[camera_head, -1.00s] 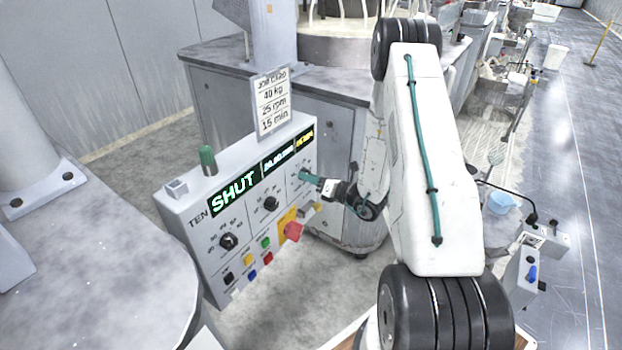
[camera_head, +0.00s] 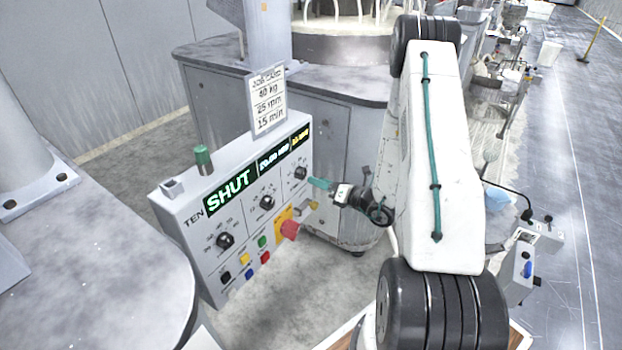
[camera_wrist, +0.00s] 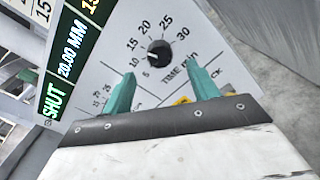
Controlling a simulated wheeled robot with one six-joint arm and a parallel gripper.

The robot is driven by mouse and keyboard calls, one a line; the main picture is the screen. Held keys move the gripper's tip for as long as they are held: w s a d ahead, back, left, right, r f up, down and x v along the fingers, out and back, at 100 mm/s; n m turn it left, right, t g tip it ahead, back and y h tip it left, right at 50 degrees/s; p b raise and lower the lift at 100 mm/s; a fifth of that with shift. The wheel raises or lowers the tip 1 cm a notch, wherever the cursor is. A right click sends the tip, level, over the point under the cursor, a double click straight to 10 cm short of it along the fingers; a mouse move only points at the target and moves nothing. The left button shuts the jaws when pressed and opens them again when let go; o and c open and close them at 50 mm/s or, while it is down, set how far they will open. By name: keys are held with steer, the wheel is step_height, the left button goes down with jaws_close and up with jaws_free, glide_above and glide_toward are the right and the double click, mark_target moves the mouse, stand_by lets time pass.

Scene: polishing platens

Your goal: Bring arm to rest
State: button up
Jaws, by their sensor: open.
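My gripper (camera_head: 318,184) has teal fingers and is open and empty, at the right side of the control panel (camera_head: 226,222) in the head view. In the wrist view, my gripper's two fingers (camera_wrist: 162,92) stand apart, with the TIME min knob (camera_wrist: 159,52) showing beyond and between them, apart from them. The same knob also shows in the head view (camera_head: 300,172), just left of the fingers. The panel display (camera_head: 229,187) reads SHUT; the wrist view also shows 20.00 MM. My arm reaches up and over on the right of the head view.
A red knob (camera_head: 290,229) sticks out low on the panel. A job card (camera_head: 267,100) and a green-capped post (camera_head: 203,158) stand on top. A grey round table (camera_head: 90,262) is at the left, a machine cabinet (camera_head: 330,125) behind. Open floor lies at the far right.

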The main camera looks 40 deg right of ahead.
steer(key=shift+v, duration=1.1)
steer(key=s+a+r+n+g+y, duration=0.4)
steer(key=s+a+r+n+g, duration=0.2)
steer(key=a+n+g, duration=0.4)
steer(key=s+a+r+n+g+y, duration=0.4)
steer(key=s+a+r+n+g, duration=0.3)
steer(key=n, duration=0.4)
steer(key=s+a+r+n+h, duration=0.2)
steer(key=s+r+n+h, duration=0.5)
steer(key=r+n, duration=0.1)
steer(key=s+a+r+n+t+h, duration=0.1)
steer(key=s+a+r+n+h, duration=0.1)
steer(key=s+r+n+h, duration=0.5)
steer(key=r+n, duration=0.1)
steer(key=n, duration=0.2)
steer(key=shift+s+a+r, duration=0.25)
steer(key=shift+a+r, duration=0.05)
steer(key=shift+r, duration=0.1)
